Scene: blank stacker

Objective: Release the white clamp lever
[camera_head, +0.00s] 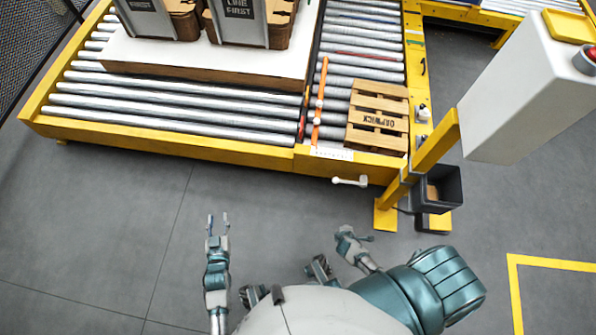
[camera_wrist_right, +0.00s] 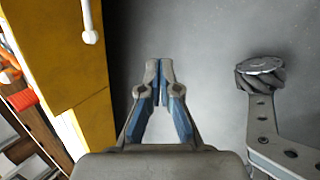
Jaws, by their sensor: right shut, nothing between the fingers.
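The white clamp lever (camera_head: 350,181) sticks out from the front side of the yellow conveyor frame, below its front right corner. In the right wrist view the lever (camera_wrist_right: 90,22) hangs at the upper left, against the yellow frame, with its rounded end downward. My right gripper (camera_wrist_right: 160,64) is shut and empty, apart from the lever, which lies to the left of and beyond its fingertips. In the head view my right gripper (camera_head: 358,237) is below the lever, over the floor. My left gripper (camera_head: 217,222) is open and empty, well left of the lever.
The roller conveyor (camera_head: 170,147) carries a white slab (camera_head: 200,62) with bins and a wooden pallet (camera_head: 378,115). An orange bar (camera_head: 320,100) stands beside the pallet. A yellow post (camera_head: 436,141) with a black bin (camera_head: 446,187) is right of the lever. Floor before the conveyor is clear.

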